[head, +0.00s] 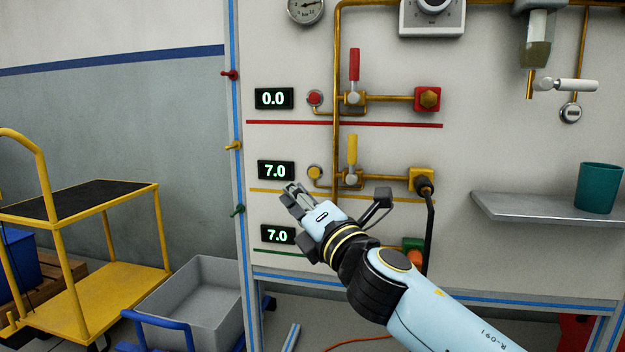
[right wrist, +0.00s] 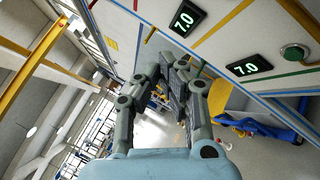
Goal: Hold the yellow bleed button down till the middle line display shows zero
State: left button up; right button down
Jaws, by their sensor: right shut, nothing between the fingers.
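The yellow bleed button (head: 315,172) sits on the panel beside the middle line display (head: 276,170), which reads 7.0. My right gripper (head: 291,190) is shut and empty, just below and left of the button in the head view. Whether it touches the panel cannot be told. In the right wrist view its fingers (right wrist: 180,72) are together. The middle display and the lower one show near them there, and the yellow button is not clearly seen. My left gripper is not in view.
The upper display (head: 274,98) reads 0.0, beside a red button (head: 315,98). The lower display (head: 278,235) reads 7.0. A yellow-handled valve (head: 352,160) stands right of the yellow button. A black hose hangs from the yellow fitting (head: 422,180). A yellow cart (head: 85,245) stands left.

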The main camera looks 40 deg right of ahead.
aim_at(314, 173)
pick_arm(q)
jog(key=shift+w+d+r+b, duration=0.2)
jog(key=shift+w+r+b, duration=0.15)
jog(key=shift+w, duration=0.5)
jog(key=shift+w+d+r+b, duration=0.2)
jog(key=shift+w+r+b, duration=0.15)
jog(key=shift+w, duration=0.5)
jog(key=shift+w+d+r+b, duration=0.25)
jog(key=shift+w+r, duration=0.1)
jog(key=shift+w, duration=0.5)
pick_arm(e)
jog(key=shift+w+d, duration=1.45)
jog(key=shift+d, duration=0.25)
jog(key=shift+w+d, duration=1.45)
jog(key=shift+d, duration=0.2)
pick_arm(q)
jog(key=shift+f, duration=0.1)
pick_arm(e)
jog(key=shift+d, duration=0.1)
jog(key=shift+w+d, duration=0.25)
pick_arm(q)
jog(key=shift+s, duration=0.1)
